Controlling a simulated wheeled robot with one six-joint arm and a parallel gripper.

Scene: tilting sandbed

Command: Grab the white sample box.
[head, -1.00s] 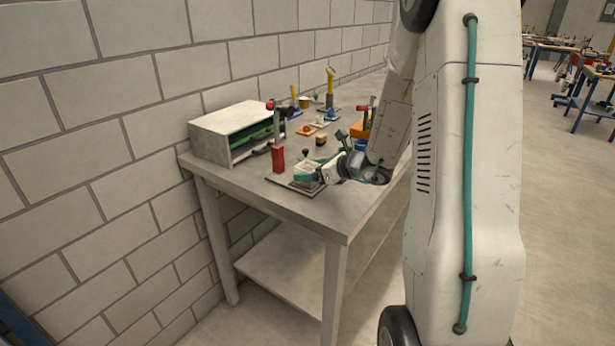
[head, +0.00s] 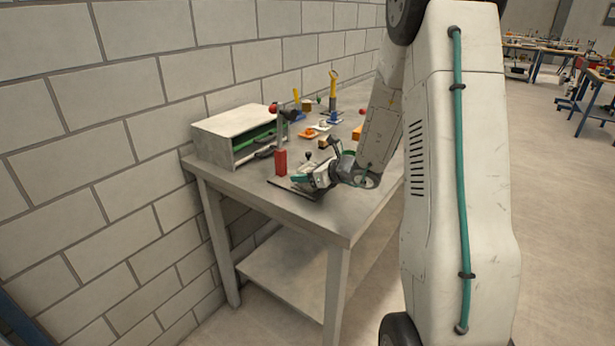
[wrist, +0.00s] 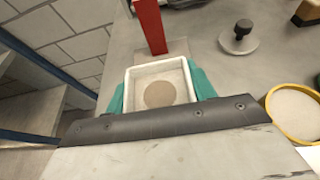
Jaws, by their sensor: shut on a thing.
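The white sample box (wrist: 158,68) is a square, open-topped tray with a grey-beige inside and a round brown patch on its floor. In the wrist view it sits between the teal fingers of my gripper (wrist: 160,92), one on its left side and one on its right. My gripper is shut on it. In the head view my gripper (head: 308,178) is low over the near part of the table, and the box cannot be made out clearly there. Whether the box still touches the surface below is unclear.
A red post (wrist: 151,26) stands just beyond the box. A black knob on a disc (wrist: 240,38) and a yellow-rimmed round dish (wrist: 294,105) are to the right. A grey cabinet (head: 212,148) stands against the wall. The table's near left corner (head: 215,178) is bare.

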